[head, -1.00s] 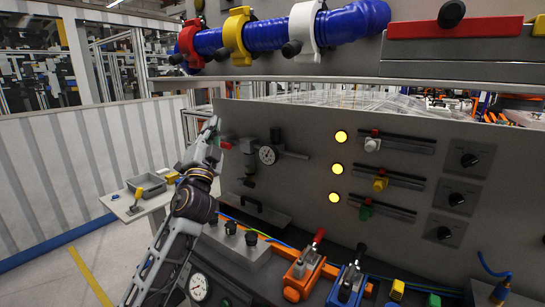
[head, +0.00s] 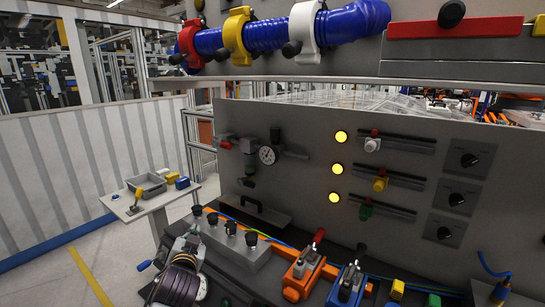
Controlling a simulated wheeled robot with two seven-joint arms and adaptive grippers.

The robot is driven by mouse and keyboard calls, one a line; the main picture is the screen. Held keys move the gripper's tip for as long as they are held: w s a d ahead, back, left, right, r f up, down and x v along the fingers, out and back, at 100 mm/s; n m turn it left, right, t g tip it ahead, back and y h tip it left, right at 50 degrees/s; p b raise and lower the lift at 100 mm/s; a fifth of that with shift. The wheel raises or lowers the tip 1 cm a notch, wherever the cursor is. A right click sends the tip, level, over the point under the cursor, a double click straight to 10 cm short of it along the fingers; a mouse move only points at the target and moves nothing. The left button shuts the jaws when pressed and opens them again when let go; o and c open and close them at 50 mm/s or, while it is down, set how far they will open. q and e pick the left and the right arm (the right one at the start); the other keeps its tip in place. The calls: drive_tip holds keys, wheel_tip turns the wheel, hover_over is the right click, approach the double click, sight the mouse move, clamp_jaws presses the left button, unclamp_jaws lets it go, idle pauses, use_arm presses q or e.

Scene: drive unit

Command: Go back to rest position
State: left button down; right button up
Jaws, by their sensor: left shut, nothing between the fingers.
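My left gripper (head: 190,240) is low at the left of the panel, in front of the grey box with black knobs. It is shut and empty, and its dark banded wrist lies just below it. It is small and partly merged with the arm in this view. It appears clear of the red-handled valve (head: 226,143) and the gauge (head: 267,155) on the upright panel. My right gripper is not in view.
The grey knob box (head: 238,246), the orange clamp unit (head: 303,273) and the blue clamp unit (head: 347,286) stand on the bench close by. A side table (head: 155,203) with a grey tray (head: 148,185) stands left. Open floor lies left of my arm.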

use_arm(q)
drive_tip(key=s+f+n+g+h, duration=0.1)
drive_tip(key=s+f+g, duration=0.5)
drive_tip(key=s+f, duration=0.85)
drive_tip(key=s+d+f+g+h, duration=0.1)
drive_tip(key=s+f+g, duration=0.25)
drive_tip(key=s, duration=0.45)
drive_tip(key=s+d+f+g+h, duration=0.1)
drive_tip(key=s+f+g, duration=0.1)
drive_tip(key=s+f, duration=0.4)
drive_tip(key=s+f+g, duration=0.1)
drive_tip(key=s+f, duration=0.1)
drive_tip(key=f, duration=1.5)
drive_tip(key=s+f+g, duration=0.1)
drive_tip(key=s+f, duration=0.1)
drive_tip(key=f, duration=1.4)
drive_tip(key=s+a+f, duration=0.2)
drive_tip(key=s+f, duration=0.7)
drive_tip(key=s, duration=0.2)
drive_tip(key=s+a+f, duration=0.2)
drive_tip(key=s+f, duration=0.8)
drive_tip(key=s, duration=0.1)
drive_tip(key=shift+a+f+g, duration=0.15)
drive_tip(key=shift+a+g, duration=0.1)
drive_tip(key=shift+g, duration=0.1)
